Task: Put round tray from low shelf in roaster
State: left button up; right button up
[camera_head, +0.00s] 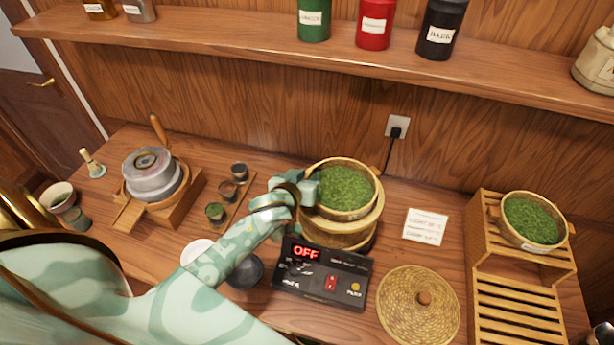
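A round woven tray (369,207) full of green leaves is at the roaster (345,238), over its round wooden top. I cannot tell whether it rests fully inside or is held just above. My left gripper (309,189) is at the tray's left rim and appears shut on it; its fingertips are partly hidden. A second round tray (549,246) with green leaves sits on the slatted wooden shelf rack (484,245) at the right. The roaster's control panel (322,275) reads OFF. My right gripper is not in view.
A woven lid (418,306) lies right of the panel, below a white card (426,226). A stone mill (151,176), small cups (228,190) and a dark bowl (246,272) stand to the left. A wall shelf (260,40) with canisters runs above.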

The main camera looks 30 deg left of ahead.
pick_arm(q)
jog(key=shift+s+d+r, duration=0.1)
jog(key=shift+s+r, duration=0.15)
jog(key=shift+s, duration=0.05)
jog(key=p+v, duration=0.1)
jog(key=v, duration=1)
jog(key=shift+s, duration=0.15)
jog(key=shift+r, duration=0.15)
